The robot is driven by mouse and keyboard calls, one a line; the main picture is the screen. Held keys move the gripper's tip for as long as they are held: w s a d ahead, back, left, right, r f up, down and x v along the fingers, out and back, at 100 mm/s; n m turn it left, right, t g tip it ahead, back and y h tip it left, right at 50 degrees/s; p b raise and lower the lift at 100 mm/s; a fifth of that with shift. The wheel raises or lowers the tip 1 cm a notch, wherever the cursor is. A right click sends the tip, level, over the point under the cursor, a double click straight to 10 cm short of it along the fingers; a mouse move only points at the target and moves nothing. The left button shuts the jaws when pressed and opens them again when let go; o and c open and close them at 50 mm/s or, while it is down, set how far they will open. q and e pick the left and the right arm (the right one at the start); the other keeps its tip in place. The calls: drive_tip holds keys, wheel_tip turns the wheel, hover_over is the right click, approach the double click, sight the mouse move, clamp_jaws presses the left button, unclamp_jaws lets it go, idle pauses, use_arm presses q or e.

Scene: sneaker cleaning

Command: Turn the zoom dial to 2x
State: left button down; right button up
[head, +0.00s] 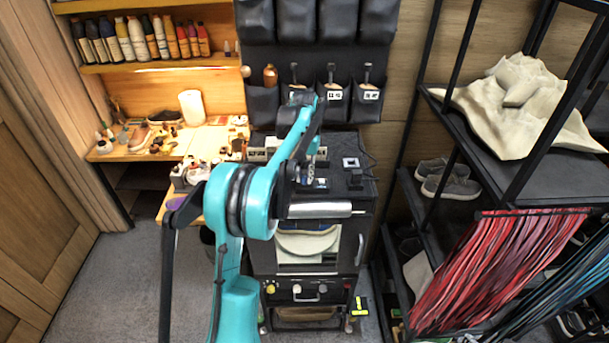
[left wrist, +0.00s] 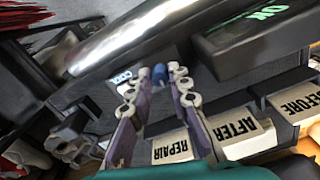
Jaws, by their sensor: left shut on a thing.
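The blue dial (left wrist: 160,75) shows in the left wrist view as a small knob on a dark unit, with a small white label (left wrist: 121,79) beside it. My left gripper (left wrist: 159,73) has its two fingertips on either side of the dial and is shut on it. In the head view my left gripper (head: 309,172) reaches down to the top of the dark machine (head: 350,200), where a bit of blue (head: 320,183) shows. The arm hides part of this area. I cannot read the dial's setting.
A shiny metal cylinder (head: 320,210) lies along the machine's front edge. A black box (left wrist: 255,40) with green "OK" lettering is close to the gripper. A rack with shoes (head: 450,180) stands at the right, and a lit workbench (head: 205,140) at the left.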

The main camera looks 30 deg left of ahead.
sight(305, 177)
use_arm(q)
drive_tip(key=c, duration=1.4)
unclamp_jaws()
drive_tip(key=shift+r, duration=0.1)
wheel_tip(305, 177, up, 12)
drive_tip(key=shift+f, duration=0.1)
drive_tip(key=shift+d, duration=0.1)
drive_tip(key=s+d+f+m+t+b, duration=0.2)
drive_tip(key=s+d+f+t+b, duration=0.2)
drive_tip(key=s+d+f+b, duration=1)
drive_tip(key=s+d+f+t+b, duration=0.1)
drive_tip(key=s+d+f+b, duration=0.1)
drive_tip(key=s+f+b, duration=0.2)
drive_tip(key=s+d+f+t+b, duration=0.1)
drive_tip(key=s+f+b, duration=0.3)
drive_tip(key=f, duration=0.7)
drive_tip(key=s+d+f+m+t+b, duration=0.1)
drive_tip(key=s+d+f+b, duration=0.3)
drive_tip(key=s+f, duration=0.2)
drive_tip(key=shift+f+b, duration=0.35)
drive_tip(key=shift+f, duration=0.55)
